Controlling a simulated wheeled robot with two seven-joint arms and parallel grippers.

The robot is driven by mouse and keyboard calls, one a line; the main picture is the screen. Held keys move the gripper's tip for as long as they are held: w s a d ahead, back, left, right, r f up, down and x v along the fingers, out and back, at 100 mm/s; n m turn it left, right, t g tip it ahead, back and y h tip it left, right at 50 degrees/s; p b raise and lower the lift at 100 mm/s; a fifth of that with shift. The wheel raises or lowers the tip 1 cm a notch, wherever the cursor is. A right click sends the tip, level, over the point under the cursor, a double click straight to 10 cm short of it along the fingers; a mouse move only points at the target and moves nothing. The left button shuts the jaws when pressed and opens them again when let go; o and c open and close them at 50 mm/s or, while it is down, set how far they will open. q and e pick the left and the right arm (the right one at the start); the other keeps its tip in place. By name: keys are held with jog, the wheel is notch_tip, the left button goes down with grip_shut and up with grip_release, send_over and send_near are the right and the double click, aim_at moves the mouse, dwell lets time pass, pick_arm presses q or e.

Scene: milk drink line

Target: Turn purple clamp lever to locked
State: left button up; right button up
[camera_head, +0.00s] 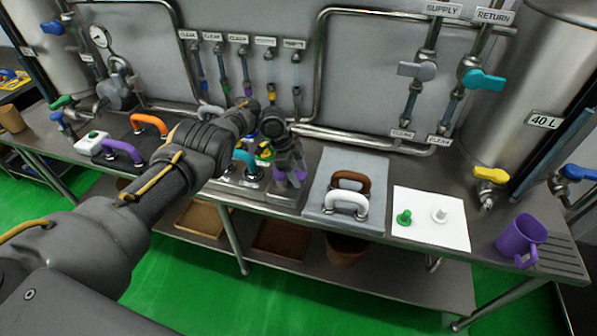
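A purple handle-like part (280,177) shows low on the bench near the middle, partly covered by my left gripper (291,168). The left gripper points down right over it, with its fingertips close to it or touching it. I cannot tell whether the fingers are closed around it. A second purple looped handle (122,150) stands on a dark plate at the left, beside an orange looped handle (150,122). Nothing visible marks a locked position. My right gripper is out of view.
A teal handle (245,160) stands just left of the gripper. Brown (350,180) and white (347,203) handles stand on a grey plate to the right. A white sheet (430,222) holds green and white pieces. A purple mug (521,237) stands at the bench's right end.

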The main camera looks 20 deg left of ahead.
pick_arm(q)
jog(key=shift+r, duration=0.1)
jog(key=p+v, duration=0.5)
jog(key=v, duration=0.1)
jog(key=shift+r+p, duration=0.25)
jog(key=shift+p, duration=0.1)
jog(key=shift+b+v, duration=0.6)
jog(key=shift+v, duration=1.5)
jog(key=shift+a, duration=0.2)
jog(key=shift+f, duration=0.1)
